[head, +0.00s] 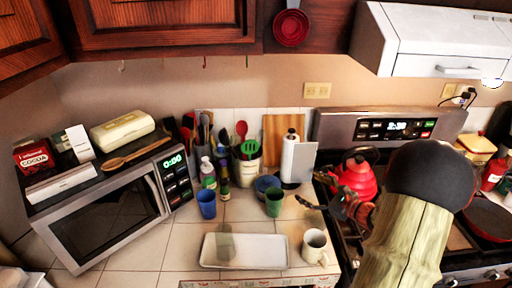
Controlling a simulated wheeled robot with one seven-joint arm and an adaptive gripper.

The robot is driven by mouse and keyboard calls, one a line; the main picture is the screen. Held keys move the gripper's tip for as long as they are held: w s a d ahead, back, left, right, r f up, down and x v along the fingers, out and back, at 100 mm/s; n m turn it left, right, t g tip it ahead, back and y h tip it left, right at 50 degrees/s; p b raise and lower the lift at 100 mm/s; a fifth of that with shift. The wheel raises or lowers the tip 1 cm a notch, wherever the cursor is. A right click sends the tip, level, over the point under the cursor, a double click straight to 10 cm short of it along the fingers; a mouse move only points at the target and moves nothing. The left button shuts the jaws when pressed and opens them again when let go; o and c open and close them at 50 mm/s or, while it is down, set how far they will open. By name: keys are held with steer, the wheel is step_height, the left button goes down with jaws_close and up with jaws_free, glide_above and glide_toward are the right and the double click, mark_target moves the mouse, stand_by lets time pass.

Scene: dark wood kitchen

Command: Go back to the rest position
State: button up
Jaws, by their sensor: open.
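My gripper (338,208) shows small and dark at the left edge of the stove, in front of the red kettle (356,180). It is open, and I see nothing held in it. It is partly hidden behind my large arm link, which has a black rounded end and a pale streaked body and fills the lower right of the head view. The fingertips are hard to make out against the dark stove.
A white tray (270,251) and a white mug (314,245) stand at the counter's front. Blue cup (207,204) and green cup (273,203) stand behind.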

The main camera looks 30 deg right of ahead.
steer(key=s+a+r+n+g+y, duration=0.1)
steer(key=a+r+n+g+y, duration=0.3)
steer(key=a, duration=0.6)
steer(key=a+n+g, duration=0.2)
steer(key=a+n, duration=0.4)
steer(key=a, duration=0.4)
steer(key=s+a+r+n+g+y, duration=0.1)
steer(key=a+r+n+g+y, duration=0.3)
steer(key=a, duration=0.6)
steer(key=s+a+r+n+h, duration=0.2)
steer(key=s+a+n+h, duration=0.1)
steer(key=s+n, duration=0.4)
steer(key=s+a+r+n+h, duration=0.1)
steer(key=s+a+n+h, duration=0.3)
steer(key=n, duration=0.6)
steer(key=shift+s+a+r+h, duration=0.2)
steer(key=shift+s+r+h, duration=0.15)
steer(key=shift+s+h, duration=1.1)
steer(key=shift+s+y, duration=0.2)
steer(key=shift+y, duration=0.05)
